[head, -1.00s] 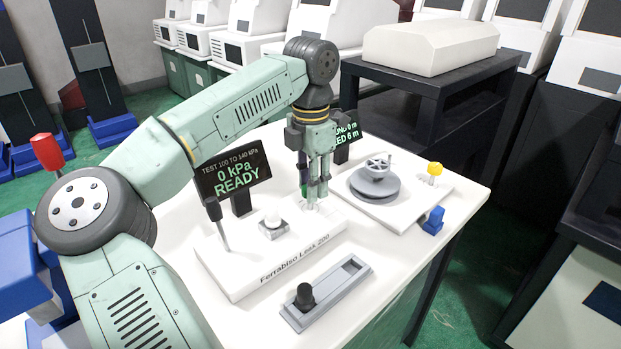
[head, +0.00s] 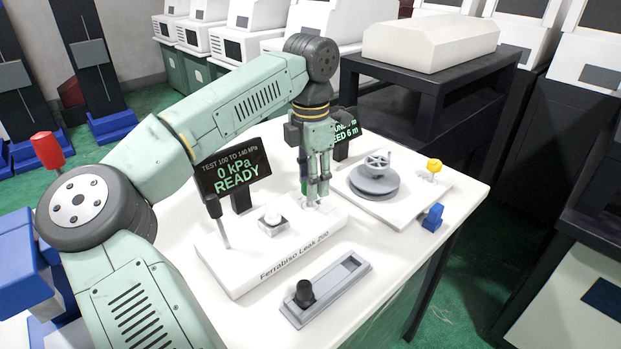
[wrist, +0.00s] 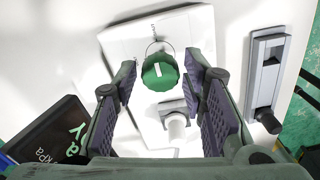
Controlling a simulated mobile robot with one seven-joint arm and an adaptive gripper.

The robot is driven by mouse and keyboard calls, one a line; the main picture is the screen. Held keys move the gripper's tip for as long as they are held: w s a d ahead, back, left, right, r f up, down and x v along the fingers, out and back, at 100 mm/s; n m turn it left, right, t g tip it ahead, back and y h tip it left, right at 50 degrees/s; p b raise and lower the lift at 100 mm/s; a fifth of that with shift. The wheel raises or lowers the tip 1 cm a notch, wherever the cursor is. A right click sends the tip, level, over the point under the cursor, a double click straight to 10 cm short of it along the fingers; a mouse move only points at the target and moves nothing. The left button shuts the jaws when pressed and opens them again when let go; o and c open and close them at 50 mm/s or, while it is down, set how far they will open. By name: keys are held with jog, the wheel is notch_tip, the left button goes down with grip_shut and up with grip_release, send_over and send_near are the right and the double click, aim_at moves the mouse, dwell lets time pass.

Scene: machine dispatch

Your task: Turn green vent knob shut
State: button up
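The green vent knob (wrist: 160,71), with a white pointer mark, sits on the white panel of the leak tester. In the wrist view it lies between the two fingers of my gripper (wrist: 159,78), with a gap on both sides. The fingers are open and hold nothing. The pointer mark runs nearly up and down in that view. In the head view my gripper (head: 316,196) points down over the back right of the tester (head: 262,262), and its fingers largely hide the knob. The tester's display (head: 232,172) reads 0 kPa READY.
A white button (head: 272,218) stands beside the knob, with an upright dark lever (head: 219,222) further left. A grey slide unit (head: 345,284) with a black knob lies in front. A handwheel unit (head: 374,183) and a blue block (head: 432,218) stand to the right.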

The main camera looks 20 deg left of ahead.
jog(key=shift+o, duration=0.9)
notch_tip(320, 180, up, 12)
jog(key=shift+s, duration=0.1)
